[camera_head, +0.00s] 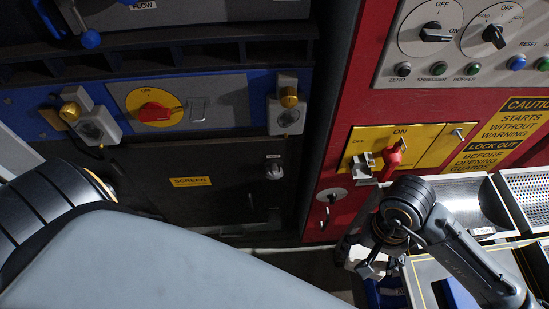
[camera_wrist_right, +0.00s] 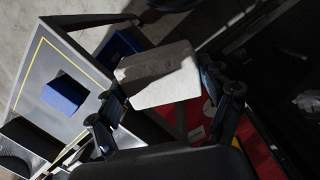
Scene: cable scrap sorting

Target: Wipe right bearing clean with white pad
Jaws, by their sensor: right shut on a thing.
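The right bearing (camera_head: 285,118) is a pale grey housing with a yellow cap on top, at the right end of the blue panel in the head view. A matching left bearing (camera_head: 97,122) sits at the panel's left end. My right gripper (camera_wrist_right: 160,92) is shut on the white pad (camera_wrist_right: 158,75), a pale block with rounded corners held between the two fingers. In the head view this gripper is low and to the right of the right bearing, well apart from it. My left gripper is out of view; only part of my arm shows at the lower left.
A red rotary switch (camera_head: 155,111) sits between the bearings. The red cabinet (camera_head: 335,170) with a red-handled lever (camera_head: 394,158) stands right of the bearing. A bench tray (camera_wrist_right: 35,85) with a blue block (camera_wrist_right: 64,94) lies beside my right gripper. A dark door is below the panel.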

